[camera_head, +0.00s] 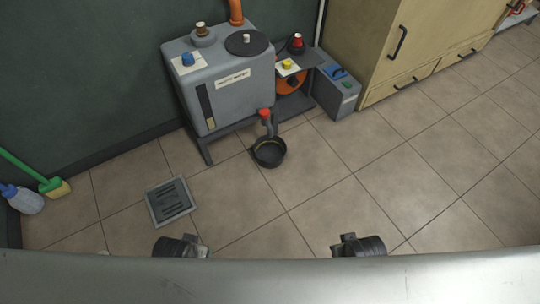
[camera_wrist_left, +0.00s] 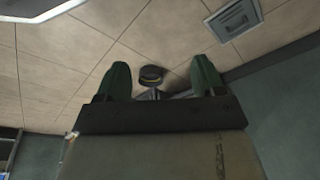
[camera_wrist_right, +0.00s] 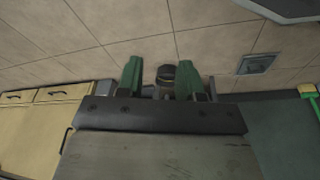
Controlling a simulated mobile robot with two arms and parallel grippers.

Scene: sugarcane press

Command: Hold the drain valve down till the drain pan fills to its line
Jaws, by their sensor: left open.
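A grey tank (camera_head: 232,82) stands on a low frame by the dark wall. A red-topped drain valve (camera_head: 264,114) sticks out low at its front. The round black drain pan (camera_head: 269,152) is on the floor just below the valve, with a thin yellowish line inside; its inside looks dark and I cannot tell any liquid level. The pan also shows small between the fingers in the left wrist view (camera_wrist_left: 151,73) and right wrist view (camera_wrist_right: 166,73). My left gripper (camera_wrist_left: 160,60) and right gripper (camera_wrist_right: 163,62) are open, empty and well away from the valve.
A floor drain grate (camera_head: 170,201) lies left of the pan. A grey box (camera_head: 337,92) and wooden cabinet (camera_head: 390,45) stand at the right. A green broom (camera_head: 55,188) and spray bottle (camera_head: 27,201) are at far left. The tiled floor before the pan is clear.

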